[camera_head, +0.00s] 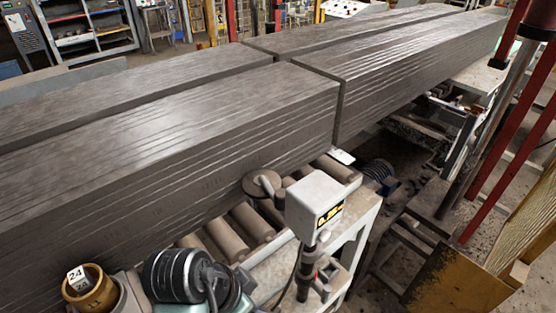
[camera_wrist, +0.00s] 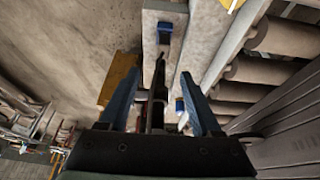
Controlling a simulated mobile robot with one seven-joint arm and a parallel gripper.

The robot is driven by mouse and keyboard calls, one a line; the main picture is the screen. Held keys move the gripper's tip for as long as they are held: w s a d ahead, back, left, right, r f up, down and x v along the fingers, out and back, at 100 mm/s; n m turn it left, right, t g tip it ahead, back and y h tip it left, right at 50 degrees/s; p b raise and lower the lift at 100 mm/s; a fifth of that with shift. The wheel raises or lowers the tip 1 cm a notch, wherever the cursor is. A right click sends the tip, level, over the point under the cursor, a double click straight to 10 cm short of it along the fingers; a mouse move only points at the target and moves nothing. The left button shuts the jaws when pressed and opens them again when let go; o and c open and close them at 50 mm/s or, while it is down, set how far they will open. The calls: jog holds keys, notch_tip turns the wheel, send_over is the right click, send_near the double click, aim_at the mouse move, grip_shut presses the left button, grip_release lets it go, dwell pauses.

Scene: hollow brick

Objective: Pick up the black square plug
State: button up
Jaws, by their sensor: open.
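I cannot clearly make out a black square plug in either view. In the head view, small dark fittings (camera_head: 327,273) sit low on the post under a white box (camera_head: 316,203). A black cable hangs beside them. Any of these may include the plug, but they are too small to tell. In the wrist view, my gripper (camera_wrist: 159,75) shows two blue fingers spread apart. A narrow dark upright part (camera_wrist: 158,95) shows between them, and I cannot tell whether it is the plug. No contact with the fingers is visible. My gripper does not show in the head view.
Large stacks of grey slabs (camera_head: 180,125) lie across the head view, above a conveyor with rollers (camera_head: 252,223). A black ribbed motor (camera_head: 172,275) and a brown ring-shaped part (camera_head: 92,290) stand at the front. Red posts (camera_head: 510,120) rise at right. Rollers (camera_wrist: 275,72) also show in the wrist view.

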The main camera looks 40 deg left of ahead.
aim_at(271, 310)
jog(key=x, duration=0.7)
jog(key=shift+d, duration=0.15)
jog(key=shift+a+p+x, duration=0.2)
jog(key=shift+p+x, duration=0.3)
jog(key=shift+x, duration=0.85)
jog(key=shift+a+p+x, duration=0.2)
jog(key=shift+p+x, duration=0.3)
jog(key=shift+x, duration=0.85)
jog(key=shift+s, duration=0.1)
grip_shut()
